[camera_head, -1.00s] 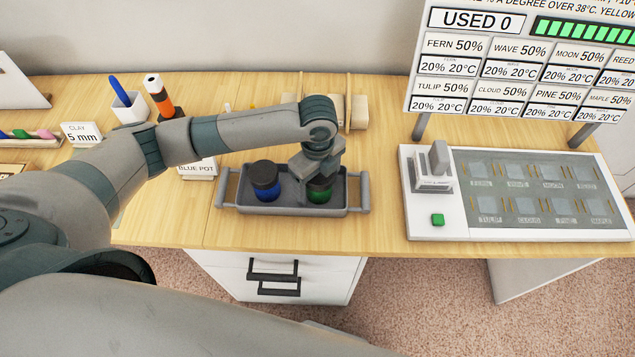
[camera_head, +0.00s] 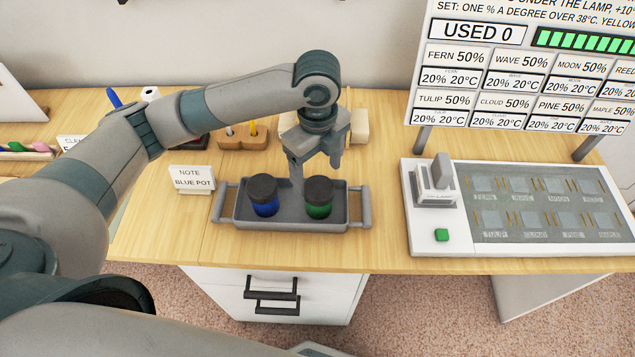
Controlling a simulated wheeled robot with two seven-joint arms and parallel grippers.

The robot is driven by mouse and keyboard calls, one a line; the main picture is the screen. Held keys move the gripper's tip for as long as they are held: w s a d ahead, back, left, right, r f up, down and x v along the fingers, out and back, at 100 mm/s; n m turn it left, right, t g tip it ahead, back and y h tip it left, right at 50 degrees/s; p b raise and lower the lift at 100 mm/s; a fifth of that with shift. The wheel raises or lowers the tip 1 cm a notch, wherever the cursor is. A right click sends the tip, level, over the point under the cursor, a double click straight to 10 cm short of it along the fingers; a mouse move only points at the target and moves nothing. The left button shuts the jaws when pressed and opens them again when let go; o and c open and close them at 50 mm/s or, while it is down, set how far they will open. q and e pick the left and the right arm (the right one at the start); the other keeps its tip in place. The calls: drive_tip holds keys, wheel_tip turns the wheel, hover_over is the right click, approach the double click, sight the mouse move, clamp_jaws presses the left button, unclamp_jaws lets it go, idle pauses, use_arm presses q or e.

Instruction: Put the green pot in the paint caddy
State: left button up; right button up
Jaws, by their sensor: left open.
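The green pot (camera_head: 318,208), with a dark lid, stands upright in the grey paint caddy (camera_head: 287,226), in its right half. The blue pot (camera_head: 264,207), also dark-lidded, stands upright to its left in the same caddy. My left gripper (camera_head: 316,172) is open and empty, above and behind the pots, with its fingers pointing down. It looks clear of the green pot's lid. My right gripper is not in view.
A card reading "NOTE BLUE POT" (camera_head: 193,180) stands left of the caddy. A wooden holder (camera_head: 243,138) is behind. A white sample panel (camera_head: 437,246) with a green button and a board (camera_head: 520,70) are at right. Bare table lies in front of the caddy.

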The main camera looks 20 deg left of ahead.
use_arm(q)
drive_tip(key=shift+r, duration=0.55)
idle(0.7)
